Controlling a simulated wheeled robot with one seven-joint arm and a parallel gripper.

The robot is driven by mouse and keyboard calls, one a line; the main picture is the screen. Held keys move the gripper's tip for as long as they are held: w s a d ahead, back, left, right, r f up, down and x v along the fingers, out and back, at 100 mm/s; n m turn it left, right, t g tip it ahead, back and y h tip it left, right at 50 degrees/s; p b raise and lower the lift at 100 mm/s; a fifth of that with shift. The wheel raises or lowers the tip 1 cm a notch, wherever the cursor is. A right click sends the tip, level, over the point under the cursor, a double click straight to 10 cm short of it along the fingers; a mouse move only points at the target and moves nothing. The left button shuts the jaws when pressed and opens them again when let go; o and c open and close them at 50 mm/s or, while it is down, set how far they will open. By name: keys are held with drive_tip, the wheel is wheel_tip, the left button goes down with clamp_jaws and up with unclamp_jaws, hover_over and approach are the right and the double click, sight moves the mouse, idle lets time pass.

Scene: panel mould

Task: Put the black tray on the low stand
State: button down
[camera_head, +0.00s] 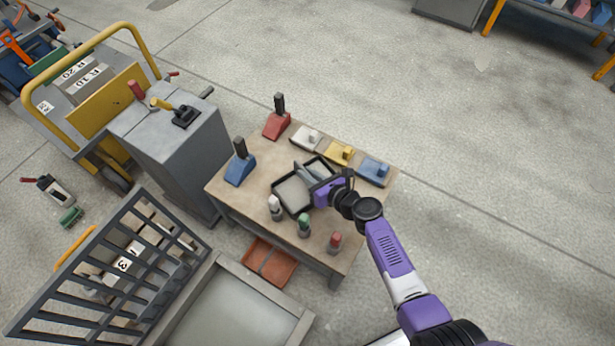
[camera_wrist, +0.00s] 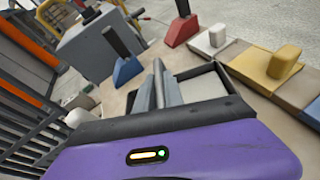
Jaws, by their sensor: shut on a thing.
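The black tray (camera_head: 279,203) has dark walls and a pale inside and is at the middle of the wooden table (camera_head: 240,203). I cannot tell whether it rests on the tabletop or is just above it. It shows in the wrist view (camera_wrist: 222,72), partly hidden behind my gripper. My gripper (camera_head: 303,172) reaches in from the right over the tray. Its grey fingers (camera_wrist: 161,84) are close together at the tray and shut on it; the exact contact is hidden.
Red (camera_head: 277,124) and blue (camera_head: 240,166) handled tools and white, yellow and blue blocks line the table edges. Small bottles (camera_head: 304,225) stand close in front of the tray. A grey cabinet (camera_head: 170,140) and dark grille (camera_head: 120,265) are left. Floor at right is open.

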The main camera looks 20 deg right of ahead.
drive_tip(key=shift+w+r, duration=0.1)
drive_tip(key=c, duration=1.5)
unclamp_jaws()
drive_tip(key=shift+f, duration=0.2)
drive_tip(key=shift+o, duration=0.2)
drive_tip(key=shift+r, duration=0.1)
drive_tip(key=shift+s+d+r, duration=0.1)
drive_tip(key=shift+s+r, duration=0.05)
drive_tip(key=shift+s, duration=0.05)
drive_tip(key=p+v, duration=0.4)
drive_tip(key=v, duration=0.7)
drive_tip(key=shift+s+p, duration=0.3)
drive_tip(key=shift+d, duration=0.15)
